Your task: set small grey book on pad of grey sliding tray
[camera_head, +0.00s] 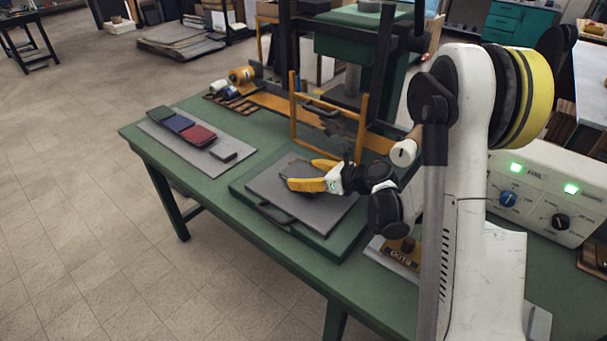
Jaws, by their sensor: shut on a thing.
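My gripper (302,173), with yellow fingers, is low over the grey pad (335,213) of the sliding tray, fingers pointing left. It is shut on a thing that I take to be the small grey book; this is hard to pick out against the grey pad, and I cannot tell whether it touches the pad. The pad lies on a green board (322,247) with a dark handle (275,212) at its front left edge.
On the left, a grey mat (205,165) holds a row of dark green, blue (178,123) and red (198,134) covers and a small dark grey block (223,155). A yellow frame (294,115) of the press stands behind my gripper. A control box (545,190) is at the right.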

